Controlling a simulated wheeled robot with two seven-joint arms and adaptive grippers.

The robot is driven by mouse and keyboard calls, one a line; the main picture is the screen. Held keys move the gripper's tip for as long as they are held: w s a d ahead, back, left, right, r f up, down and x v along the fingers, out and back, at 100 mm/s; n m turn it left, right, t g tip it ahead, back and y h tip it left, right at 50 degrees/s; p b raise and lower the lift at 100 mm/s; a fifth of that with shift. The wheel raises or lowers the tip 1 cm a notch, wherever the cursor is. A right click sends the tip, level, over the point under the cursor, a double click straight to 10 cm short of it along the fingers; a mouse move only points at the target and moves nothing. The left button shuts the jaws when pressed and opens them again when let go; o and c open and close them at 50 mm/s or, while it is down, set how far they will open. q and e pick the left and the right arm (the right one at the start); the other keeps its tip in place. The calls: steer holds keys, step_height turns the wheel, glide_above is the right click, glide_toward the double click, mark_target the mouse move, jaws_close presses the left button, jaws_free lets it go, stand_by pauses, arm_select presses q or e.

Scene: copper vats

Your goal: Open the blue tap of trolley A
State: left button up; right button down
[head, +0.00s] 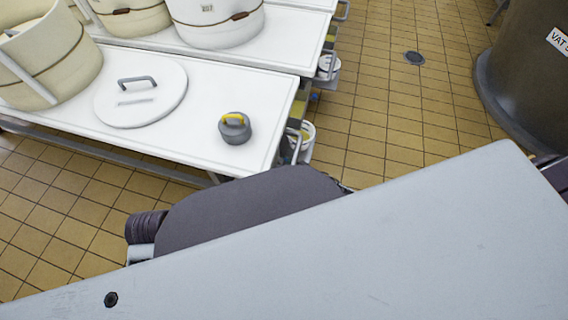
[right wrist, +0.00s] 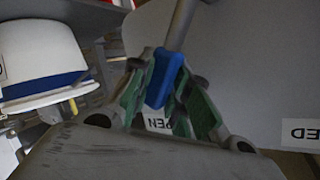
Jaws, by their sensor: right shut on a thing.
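In the right wrist view, the blue tap handle (right wrist: 160,84) hangs from a grey metal stem (right wrist: 180,25). My right gripper (right wrist: 170,92) has its green-padded fingers closed around the handle, one on each side. A label reading "PEN" (right wrist: 157,123) is partly hidden behind the fingers. Another label, cut off by the frame and reading "ED" upside down (right wrist: 303,131), is on the grey surface to the right. The tap and trolley A cannot be made out in the head view. My left gripper is not in view.
In the head view, a white table (head: 75,128) holds a cream tub (head: 50,62), a round white lid (head: 152,103) and a grey weight with a yellow handle (head: 236,128). A dark vat (head: 520,75) stands at the right.

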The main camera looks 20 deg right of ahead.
steer(key=shift+d+f, duration=0.1)
steer(key=shift+d, duration=0.1)
stand_by(0.4)
steer(key=c, duration=1.3)
jaws_free()
steer(key=shift+w, duration=0.1)
steer(key=shift+a, duration=0.1)
steer(key=shift+v, duration=6)
